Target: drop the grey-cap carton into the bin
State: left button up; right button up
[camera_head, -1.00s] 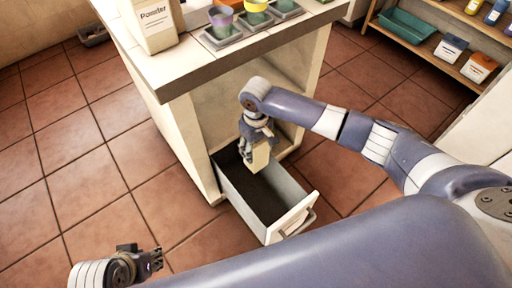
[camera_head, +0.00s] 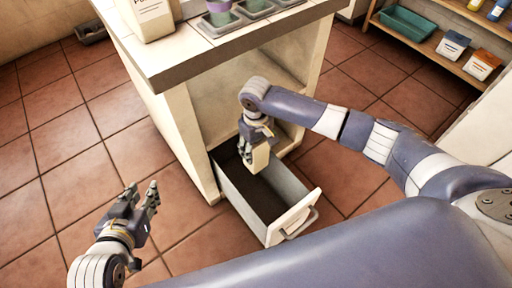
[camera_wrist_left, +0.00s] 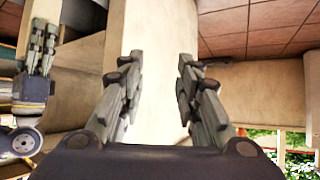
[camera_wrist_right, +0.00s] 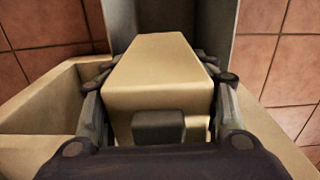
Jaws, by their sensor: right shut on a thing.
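The grey-cap carton (camera_head: 261,158) is cream and hangs over the inside of the pull-out bin. My right gripper (camera_head: 256,146) is shut on it, with a finger on each side. In the right wrist view the carton (camera_wrist_right: 160,72) fills the space between the fingers, and its dark grey cap (camera_wrist_right: 158,126) faces the camera. The bin (camera_head: 292,220) is a pulled-out drawer with a white front and handle, dark inside. My left gripper (camera_head: 144,194) is open and empty, left of the cabinet; its spread fingers show in the left wrist view (camera_wrist_left: 158,68).
The cabinet (camera_head: 180,66) with its counter stands behind the bin. A powder box (camera_head: 150,18) and cups in trays (camera_head: 229,24) are on the counter. Shelves with a green tub (camera_head: 408,24) stand at the back right.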

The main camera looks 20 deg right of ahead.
pick_arm(q)
jog(key=shift+w+d+r+t, duration=0.2)
jog(key=shift+w+r+t, duration=0.15)
jog(key=shift+w+r, duration=0.15)
jog(key=shift+w+d+r+t, duration=0.2)
jog(key=shift+w+r+t, duration=0.15)
jog(key=shift+r, duration=0.15)
pick_arm(e)
jog(key=shift+f, duration=0.25)
jog(key=o, duration=1)
jog(key=shift+o, duration=0.2)
notch_tip(320, 180, up, 12)
